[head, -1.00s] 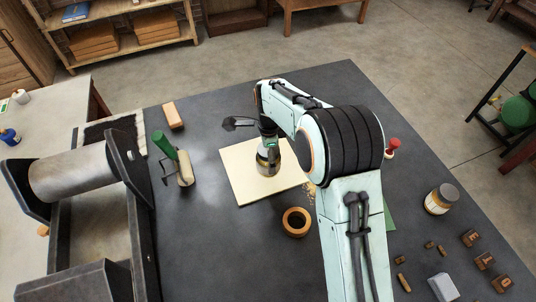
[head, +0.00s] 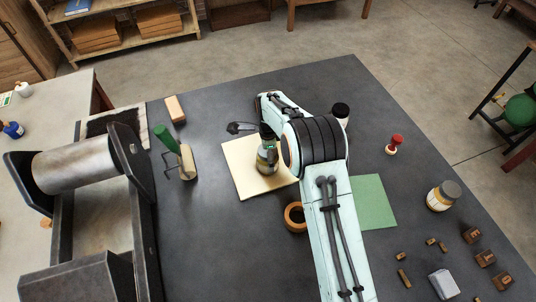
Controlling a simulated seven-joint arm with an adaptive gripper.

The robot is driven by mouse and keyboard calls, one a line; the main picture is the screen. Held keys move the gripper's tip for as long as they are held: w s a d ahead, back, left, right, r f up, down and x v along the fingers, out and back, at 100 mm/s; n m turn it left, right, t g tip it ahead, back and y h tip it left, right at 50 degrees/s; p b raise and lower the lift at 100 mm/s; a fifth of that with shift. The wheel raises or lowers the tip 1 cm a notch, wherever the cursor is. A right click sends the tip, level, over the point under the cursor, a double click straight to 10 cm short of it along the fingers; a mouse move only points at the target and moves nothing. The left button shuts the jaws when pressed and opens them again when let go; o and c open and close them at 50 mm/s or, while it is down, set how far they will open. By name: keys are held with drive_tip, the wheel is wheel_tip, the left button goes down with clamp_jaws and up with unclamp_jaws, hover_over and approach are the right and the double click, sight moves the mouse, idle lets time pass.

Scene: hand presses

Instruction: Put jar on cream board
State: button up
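The cream board (head: 241,176) lies flat on the dark table, left of my arm. My gripper (head: 267,166) points down over the board's middle right. A small greyish form with a pale patch shows at its fingers; I cannot tell whether this is a held object or only finger parts. A jar (head: 440,197) with a grey lid and a white and ochre body stands at the right of the table, well apart from my gripper. A black-topped pale object (head: 341,113) stands behind my arm, partly hidden.
A red-topped stamp (head: 394,145), wooden letter blocks (head: 485,258) and a grey block (head: 443,284) are at right. A roller press (head: 75,165) and green-handled tool (head: 182,155) stand left.

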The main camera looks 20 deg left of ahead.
drive_tip(key=shift+o, duration=0.4)
wheel_tip(320, 180, up, 12)
drive_tip(key=shift+r, duration=0.1)
drive_tip(key=shift+d+r, duration=0.3)
drive_tip(key=shift+r, duration=0.05)
drive_tip(key=s+d+r+n, duration=0.3)
drive_tip(key=d+r, duration=0.2)
drive_tip(key=d, duration=0.4)
drive_tip(key=s+d+r+n, duration=0.2)
drive_tip(key=s+d+r, duration=0.25)
drive_tip(key=d, duration=0.35)
drive_tip(key=s+d+f+n, duration=0.1)
drive_tip(key=s+d+n, duration=0.2)
drive_tip(key=s, duration=0.6)
drive_tip(key=s+d+n, duration=0.4)
drive_tip(key=s+d, duration=0.3)
drive_tip(key=s, duration=0.2)
drive_tip(key=shift+s+d+f+y, duration=0.25)
drive_tip(key=shift+d+f+y, duration=0.1)
drive_tip(key=shift+d+y, duration=0.05)
